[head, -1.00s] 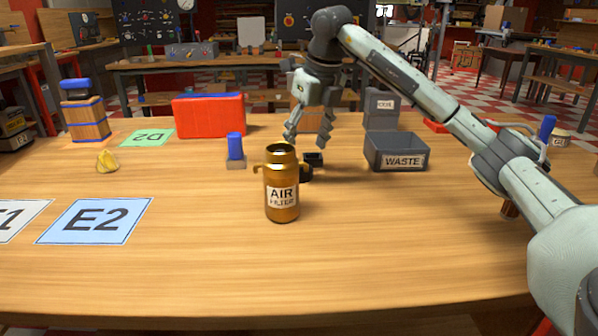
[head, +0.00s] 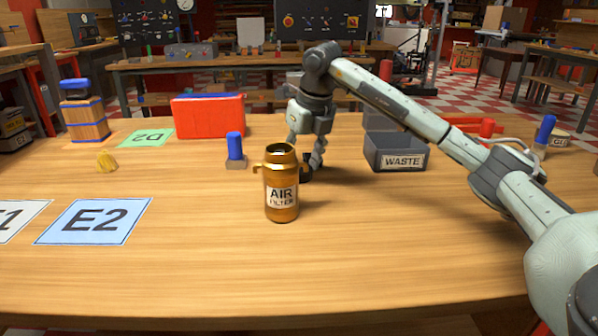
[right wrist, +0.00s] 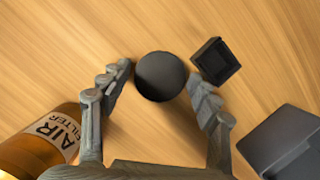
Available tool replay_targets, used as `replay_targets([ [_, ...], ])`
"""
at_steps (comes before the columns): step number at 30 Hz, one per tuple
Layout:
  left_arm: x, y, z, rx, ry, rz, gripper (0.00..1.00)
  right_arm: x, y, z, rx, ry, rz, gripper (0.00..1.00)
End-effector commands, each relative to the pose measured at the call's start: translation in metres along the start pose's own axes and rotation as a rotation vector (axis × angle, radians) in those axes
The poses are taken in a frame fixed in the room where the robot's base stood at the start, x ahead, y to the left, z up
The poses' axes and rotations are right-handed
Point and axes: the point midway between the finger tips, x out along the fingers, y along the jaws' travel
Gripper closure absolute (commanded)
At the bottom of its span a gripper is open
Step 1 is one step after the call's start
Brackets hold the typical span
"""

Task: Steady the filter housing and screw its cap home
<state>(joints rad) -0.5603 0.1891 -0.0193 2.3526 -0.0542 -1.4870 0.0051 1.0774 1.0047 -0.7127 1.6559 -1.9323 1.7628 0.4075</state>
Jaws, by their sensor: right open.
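The brass filter housing (head: 282,185), labelled AIR FILTER, stands upright and open-topped on the table in the head view. It also shows at the lower left of the right wrist view (right wrist: 38,145). A round black piece, apparently the cap (right wrist: 160,76), lies on the table; in the head view it shows as a dark shape (head: 306,173) behind the housing. My right gripper (right wrist: 158,84) is open above it, with one finger on each side of the cap; contact cannot be told. My left gripper is not in view.
A small square black box (right wrist: 216,61) sits close beside the cap. The grey WASTE bin (head: 376,158) stands to the right. The front of the table is clear.

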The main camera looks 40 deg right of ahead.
Motion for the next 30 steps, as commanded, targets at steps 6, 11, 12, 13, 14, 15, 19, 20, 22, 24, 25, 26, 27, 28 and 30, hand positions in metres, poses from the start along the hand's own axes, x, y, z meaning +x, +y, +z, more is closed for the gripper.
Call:
replay_targets([
  [6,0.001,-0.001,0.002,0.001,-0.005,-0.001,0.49,0.0,0.0,0.0,0.0,0.0,0.0,0.49],
  [11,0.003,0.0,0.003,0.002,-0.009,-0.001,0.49,0.0,0.0,0.0,0.0,0.0,0.0,0.69],
  [12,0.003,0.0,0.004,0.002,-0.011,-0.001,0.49,0.0,0.0,0.0,0.0,0.0,0.0,0.74],
  [13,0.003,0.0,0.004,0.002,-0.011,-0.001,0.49,0.0,0.0,0.0,0.0,0.0,0.0,0.77],
  [14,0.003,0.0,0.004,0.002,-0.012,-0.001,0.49,-0.001,0.0,0.0,0.0,0.0,0.0,0.77],
  [15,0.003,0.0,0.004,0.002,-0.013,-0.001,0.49,-0.001,0.0,0.0,0.0,0.0,0.0,0.77],
  [19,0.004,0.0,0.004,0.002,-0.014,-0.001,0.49,-0.001,0.0,0.0,0.0,0.0,0.0,0.77],
  [20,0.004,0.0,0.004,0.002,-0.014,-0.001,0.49,-0.001,0.0,0.0,0.001,0.0,0.0,0.77],
  [22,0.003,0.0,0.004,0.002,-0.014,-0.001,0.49,-0.003,0.0,0.001,0.001,-0.001,0.0,0.77],
  [24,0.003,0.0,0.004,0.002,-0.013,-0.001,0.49,-0.007,0.0,0.002,0.001,-0.001,0.0,0.77],
  [25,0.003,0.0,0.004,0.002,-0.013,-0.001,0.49,-0.009,0.0,0.003,0.001,-0.002,0.0,0.77],
  [26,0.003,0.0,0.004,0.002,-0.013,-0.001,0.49,-0.012,0.0,0.004,0.001,-0.003,0.0,0.77],
  [27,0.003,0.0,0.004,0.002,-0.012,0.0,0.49,-0.017,0.0,0.006,0.001,-0.004,0.0,0.77],
  [28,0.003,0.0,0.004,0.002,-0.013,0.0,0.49,-0.021,0.0,0.007,0.001,-0.004,0.0,0.77],
  [30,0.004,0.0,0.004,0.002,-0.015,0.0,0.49,-0.034,0.0,0.011,0.001,-0.006,0.001,0.77],
])
